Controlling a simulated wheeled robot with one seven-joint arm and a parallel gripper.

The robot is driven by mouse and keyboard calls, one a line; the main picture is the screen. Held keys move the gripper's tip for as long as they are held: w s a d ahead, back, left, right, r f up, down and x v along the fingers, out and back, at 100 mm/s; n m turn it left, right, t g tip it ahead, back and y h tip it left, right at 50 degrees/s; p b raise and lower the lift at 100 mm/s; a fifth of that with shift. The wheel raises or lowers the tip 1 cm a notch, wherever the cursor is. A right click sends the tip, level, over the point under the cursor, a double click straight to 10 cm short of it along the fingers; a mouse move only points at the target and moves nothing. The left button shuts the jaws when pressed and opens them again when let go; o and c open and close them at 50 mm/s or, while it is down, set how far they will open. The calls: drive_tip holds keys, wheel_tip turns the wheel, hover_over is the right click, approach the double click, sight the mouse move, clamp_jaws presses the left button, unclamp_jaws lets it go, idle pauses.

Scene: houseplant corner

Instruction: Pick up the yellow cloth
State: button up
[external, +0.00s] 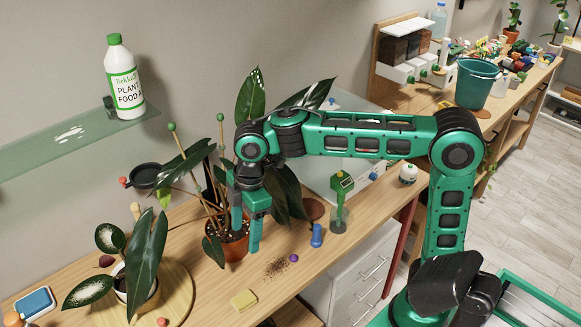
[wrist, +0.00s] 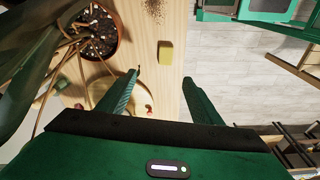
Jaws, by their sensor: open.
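The yellow cloth (external: 243,299) is a small folded block lying flat on the wooden table near its front edge. It also shows in the wrist view (wrist: 166,53), just beyond my fingertips and close to the table edge. My gripper (external: 246,234) points down beside the potted plant, behind the cloth in the external view. Its two fingers are apart with nothing between them, and they also show in the wrist view (wrist: 160,78). The cloth is clear of the fingers.
A terracotta pot (external: 236,247) with stakes and large leaves stands right by my gripper. Spilled soil (external: 277,268), a purple ball (external: 294,258) and a blue bottle (external: 317,236) lie or stand to the right. A round wooden board (external: 178,299) is to the left.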

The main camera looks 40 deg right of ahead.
drive_tip(key=a+f+n, duration=0.1)
drive_tip(key=a, duration=0.2)
hover_over(243, 297)
drive_tip(key=f, duration=1.4)
drive_tip(key=shift+w+d+f, duration=0.2)
drive_tip(key=shift+d+f, duration=0.15)
drive_tip(key=shift+d, duration=0.05)
drive_tip(key=shift+s+a+f, duration=0.15)
drive_tip(key=shift+f, duration=1.45)
drive_tip(key=shift+s+a+f, duration=0.1)
drive_tip(key=shift+a+f, duration=0.05)
drive_tip(key=shift+f, duration=1.45)
drive_tip(key=c, duration=1.1)
